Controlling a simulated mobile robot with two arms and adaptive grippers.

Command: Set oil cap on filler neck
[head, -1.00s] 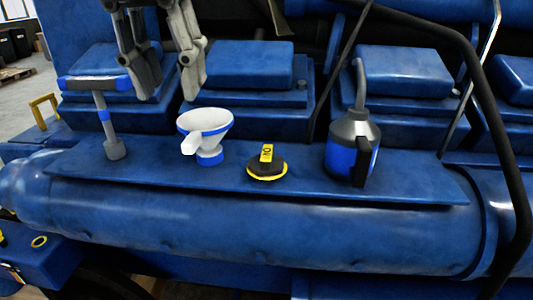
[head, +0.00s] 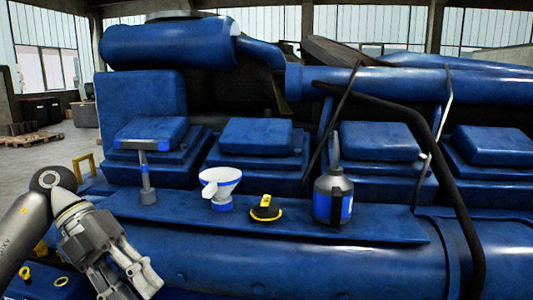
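The oil cap (head: 266,208), black with a yellow rim and a raised yellow grip, lies on the blue ledge between the funnel and the oil can. A yellow-ringed opening (head: 61,281) on a blue block at the lower left may be the filler neck; its inside is too small to tell. My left gripper (head: 131,284) is at the lower left, in front of the engine, pointing down and to the right. Its fingers look apart with nothing between them. It is well away from the cap. My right gripper is not in view.
The blue ledge (head: 385,229) also holds a T-shaped tool (head: 145,170), a white and blue funnel (head: 220,188) and a blue and grey oil can (head: 332,196). A black pipe (head: 440,160) slants down at the right. A yellow handle (head: 84,164) stands at the left.

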